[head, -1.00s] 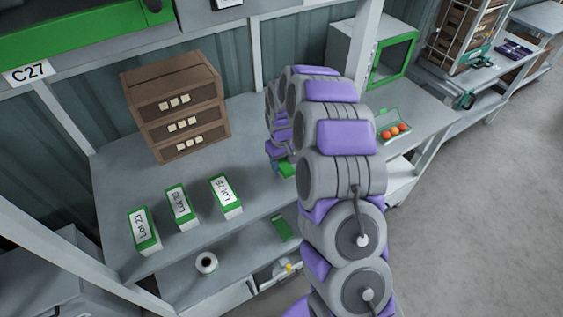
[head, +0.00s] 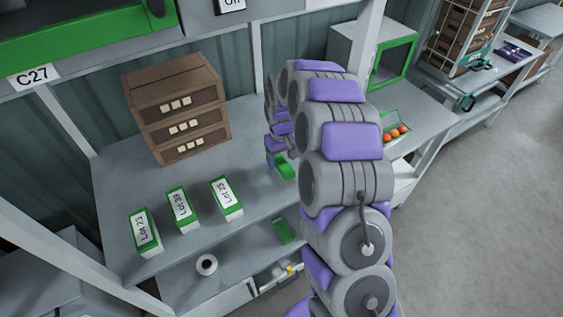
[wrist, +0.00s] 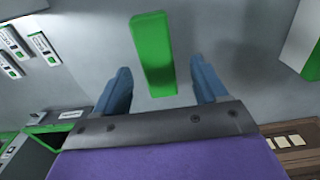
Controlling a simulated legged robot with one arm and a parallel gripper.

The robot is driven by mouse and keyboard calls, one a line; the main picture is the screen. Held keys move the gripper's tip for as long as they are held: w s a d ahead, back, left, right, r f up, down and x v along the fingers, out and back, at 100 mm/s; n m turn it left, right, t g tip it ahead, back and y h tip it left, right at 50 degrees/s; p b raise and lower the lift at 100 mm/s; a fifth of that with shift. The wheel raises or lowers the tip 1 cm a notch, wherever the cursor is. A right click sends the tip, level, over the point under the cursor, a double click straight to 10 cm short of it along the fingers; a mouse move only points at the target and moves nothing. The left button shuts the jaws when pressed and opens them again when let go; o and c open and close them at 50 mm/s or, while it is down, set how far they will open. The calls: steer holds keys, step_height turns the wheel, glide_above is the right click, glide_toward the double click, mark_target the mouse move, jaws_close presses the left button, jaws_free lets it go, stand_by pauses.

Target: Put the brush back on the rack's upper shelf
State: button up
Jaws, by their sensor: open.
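A green block-like object with a paler side, which looks like the brush (head: 285,167), is on the rack's upper shelf (head: 240,130), right of the wooden drawers. In the wrist view the brush (wrist: 153,50) shows between my fingertips over a grey surface, with a visible gap on each side. My gripper (head: 275,156) is open beside it, partly hidden by my arm in the head view. In the wrist view its two blue fingers (wrist: 160,75) are spread apart. Any bristles are not clearly visible.
Wooden drawers (head: 180,120) stand at the shelf's back left. Three labelled boxes (head: 182,208) line the left front. The lower shelf holds a white roll (head: 207,265) and a flat green item (head: 284,230). A tomato carton (head: 395,124) is at right. Mid-shelf is clear.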

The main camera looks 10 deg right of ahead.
mark_target(281, 164)
step_height(281, 164, up, 8)
steer(key=s+a+r, duration=0.1)
steer(key=s+r, duration=0.7)
steer(key=s, duration=0.3)
steer(key=s+r+m+g, duration=0.1)
steer(key=s, duration=1.4)
steer(key=s+r+m, duration=0.2)
steer(key=s, duration=1.4)
steer(key=shift+d+m+g+p, duration=0.3)
steer(key=shift+d+g, duration=0.1)
steer(key=shift+d, duration=0.05)
